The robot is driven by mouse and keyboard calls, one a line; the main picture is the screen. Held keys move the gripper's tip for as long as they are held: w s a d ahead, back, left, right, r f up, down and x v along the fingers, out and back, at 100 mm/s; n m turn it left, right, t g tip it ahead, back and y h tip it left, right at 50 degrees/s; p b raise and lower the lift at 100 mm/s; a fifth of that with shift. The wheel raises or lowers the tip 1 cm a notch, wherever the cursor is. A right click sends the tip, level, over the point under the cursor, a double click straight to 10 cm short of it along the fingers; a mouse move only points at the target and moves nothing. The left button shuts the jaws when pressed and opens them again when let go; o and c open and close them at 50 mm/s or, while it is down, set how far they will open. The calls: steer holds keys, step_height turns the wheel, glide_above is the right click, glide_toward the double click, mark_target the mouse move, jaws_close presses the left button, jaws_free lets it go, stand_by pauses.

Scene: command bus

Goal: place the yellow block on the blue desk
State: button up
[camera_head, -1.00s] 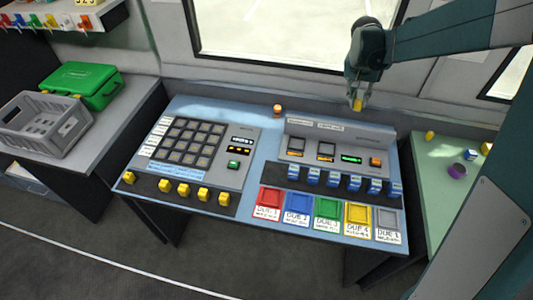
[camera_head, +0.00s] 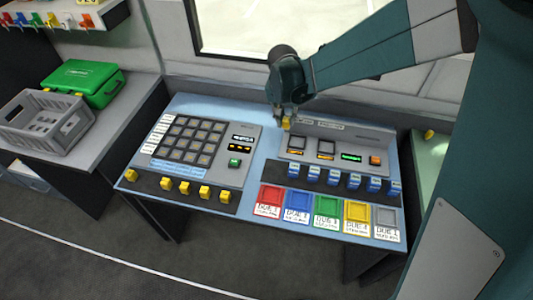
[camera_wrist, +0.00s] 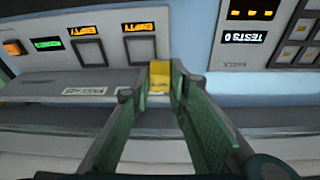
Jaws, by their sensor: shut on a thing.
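My gripper (camera_head: 283,118) is shut on a small yellow block (camera_head: 286,124) above the back middle of the blue desk (camera_head: 264,152). In the wrist view the yellow block (camera_wrist: 160,74) sits at the tips of the green fingers (camera_wrist: 152,82). The desk's pale blue surface (camera_wrist: 198,38) shows beyond it, beside the right console. The head view does not show clearly how high the block is above the desk.
A keypad console (camera_head: 193,150) stands on the left of the desk with several yellow blocks (camera_head: 184,187) along its front. A right console (camera_head: 335,147) has several blue blocks before it. Coloured trays (camera_head: 327,206) line the front right. Bare blue strip lies between the consoles.

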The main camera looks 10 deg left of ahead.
steer(key=s+a+f, duration=0.1)
steer(key=s+a, duration=0.4)
steer(key=a, duration=0.1)
steer(key=shift+s+a+f+n+y, duration=0.2)
steer(key=shift+s+a+n+y, duration=0.1)
steer(key=shift+n, duration=0.1)
glide_above(267, 152)
steer(key=s, duration=0.1)
steer(key=shift+f+b, duration=0.35)
steer(key=shift+f, duration=2.8)
steer(key=shift+s+f+b, duration=0.1)
steer(key=shift+f+b, duration=0.25)
steer(key=shift+f, duration=1.5)
steer(key=shift+f, duration=0.15)
steer(key=o, duration=0.9)
steer(key=shift+r, duration=0.2)
